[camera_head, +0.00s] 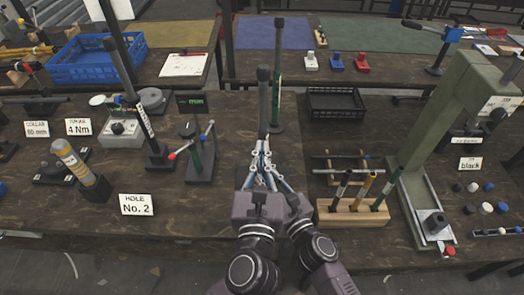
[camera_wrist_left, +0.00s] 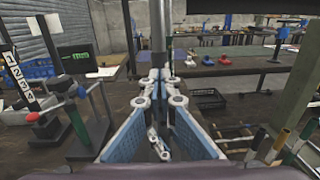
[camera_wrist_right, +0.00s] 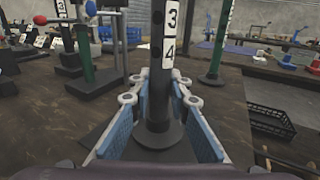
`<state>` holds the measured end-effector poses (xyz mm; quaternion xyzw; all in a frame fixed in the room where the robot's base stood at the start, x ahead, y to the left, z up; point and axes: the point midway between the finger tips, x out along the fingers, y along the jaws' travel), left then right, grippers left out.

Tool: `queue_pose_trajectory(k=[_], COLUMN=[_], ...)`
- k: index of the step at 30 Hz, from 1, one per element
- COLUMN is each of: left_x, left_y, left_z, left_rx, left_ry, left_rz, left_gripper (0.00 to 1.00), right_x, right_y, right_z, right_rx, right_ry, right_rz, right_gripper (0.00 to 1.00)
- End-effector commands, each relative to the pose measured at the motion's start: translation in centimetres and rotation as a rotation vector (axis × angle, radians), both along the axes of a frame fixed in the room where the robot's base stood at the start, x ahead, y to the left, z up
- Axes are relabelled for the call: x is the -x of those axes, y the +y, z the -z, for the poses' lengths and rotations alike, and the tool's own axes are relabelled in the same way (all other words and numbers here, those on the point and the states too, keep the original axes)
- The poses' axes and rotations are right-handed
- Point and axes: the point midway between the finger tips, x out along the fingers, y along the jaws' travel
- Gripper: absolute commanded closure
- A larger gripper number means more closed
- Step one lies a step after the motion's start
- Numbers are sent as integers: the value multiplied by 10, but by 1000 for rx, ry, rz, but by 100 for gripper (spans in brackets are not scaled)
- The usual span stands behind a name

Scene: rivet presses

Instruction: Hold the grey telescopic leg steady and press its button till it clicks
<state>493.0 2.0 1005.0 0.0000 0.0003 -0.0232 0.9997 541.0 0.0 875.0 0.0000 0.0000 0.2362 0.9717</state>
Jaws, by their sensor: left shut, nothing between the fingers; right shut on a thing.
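The grey telescopic leg (camera_head: 263,105) stands upright with a dark cap, straight ahead in the head view. In the right wrist view the leg (camera_wrist_right: 160,90) carries white labels 3 and 4 and has a round foot. Small dark spots run beside the labels; I cannot tell which is the button. My right gripper (camera_wrist_right: 159,100) is shut on the leg's lower part. My left gripper (camera_head: 262,165) is shut and empty, close in front of the leg; its fingertips (camera_wrist_left: 160,80) overlap the leg in the left wrist view. Both grippers overlap in the head view and hide the leg's foot.
A green post (camera_head: 278,70) stands just behind the leg. A wooden rack (camera_head: 350,213) of handles and a green press (camera_head: 425,120) stand right. A black crate (camera_head: 335,103) lies behind right.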

Motion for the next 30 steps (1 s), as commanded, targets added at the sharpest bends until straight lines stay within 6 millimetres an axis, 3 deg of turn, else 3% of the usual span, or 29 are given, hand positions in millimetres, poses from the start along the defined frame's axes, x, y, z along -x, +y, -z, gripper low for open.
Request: queue_pose_trajectory(k=[5, 10, 30], left_x=[-3, -20, -28], left_y=[0, -1, 0], left_z=[0, -1, 3], left_rx=[0, 2, -2], left_ry=[-1, -1, 5], left_rz=[-1, -1, -2], left_gripper=[100, 100, 100], right_x=[0, 0, 4], right_y=[0, 0, 4], right_z=[0, 0, 4], right_rx=[0, 1, 5], right_ry=[0, 0, 4], right_rz=[1, -1, -11], right_gripper=[100, 100, 100])
